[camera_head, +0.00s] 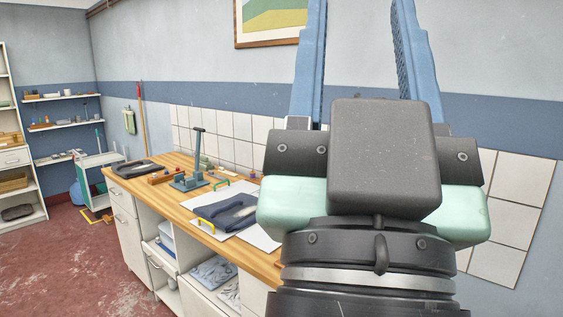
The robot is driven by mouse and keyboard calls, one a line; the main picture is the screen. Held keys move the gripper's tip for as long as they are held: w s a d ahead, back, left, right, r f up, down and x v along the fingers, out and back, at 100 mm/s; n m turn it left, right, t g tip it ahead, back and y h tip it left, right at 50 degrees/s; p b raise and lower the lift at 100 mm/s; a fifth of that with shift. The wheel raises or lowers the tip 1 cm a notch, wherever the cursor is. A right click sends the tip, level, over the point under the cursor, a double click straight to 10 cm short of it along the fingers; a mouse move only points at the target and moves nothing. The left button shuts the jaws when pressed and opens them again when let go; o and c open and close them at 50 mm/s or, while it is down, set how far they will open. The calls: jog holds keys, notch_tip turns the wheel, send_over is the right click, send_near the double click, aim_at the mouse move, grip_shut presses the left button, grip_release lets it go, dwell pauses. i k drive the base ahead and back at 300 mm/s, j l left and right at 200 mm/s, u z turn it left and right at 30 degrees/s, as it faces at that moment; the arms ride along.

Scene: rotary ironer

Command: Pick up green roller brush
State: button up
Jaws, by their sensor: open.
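My gripper (360,30) fills the right half of the view, close to the camera and pointing up. I cannot pick out the green roller brush for certain. A small green looped handle (222,184) shows on the wooden counter (187,216), beside the blue-grey upright press (190,180). It may belong to the brush, but it is too small to tell. My gripper is apart from the counter items and hides the counter's right end.
Another dark item (137,168) lies at the counter's far left. A small trolley (100,172), wall shelves (65,125) and a tall shelf unit (12,140) stand left. The red floor (70,265) before the counter is mostly clear.

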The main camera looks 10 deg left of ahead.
aim_at(203, 160)
jog(key=i+j+u, duration=0.35)
jog(key=i+j, duration=0.15)
jog(key=j, duration=0.2)
jog(key=i+j+u, duration=0.65)
jog(key=i+u, duration=0.25)
jog(key=i+j+u, duration=0.1)
jog(key=i+u, duration=0.5)
jog(key=i, duration=1.45)
jog(key=i+l+z, duration=0.1)
jog(key=i+z, duration=0.3)
jog(key=i+j+z, duration=0.1)
jog(key=i+z, duration=0.35)
jog(key=i+j+z, duration=0.25)
jog(key=i+z, duration=0.15)
jog(key=i, duration=0.15)
jog(key=i+l+z, duration=0.15)
jog(key=i+z, duration=1.05)
jog(key=k+j, duration=0.05)
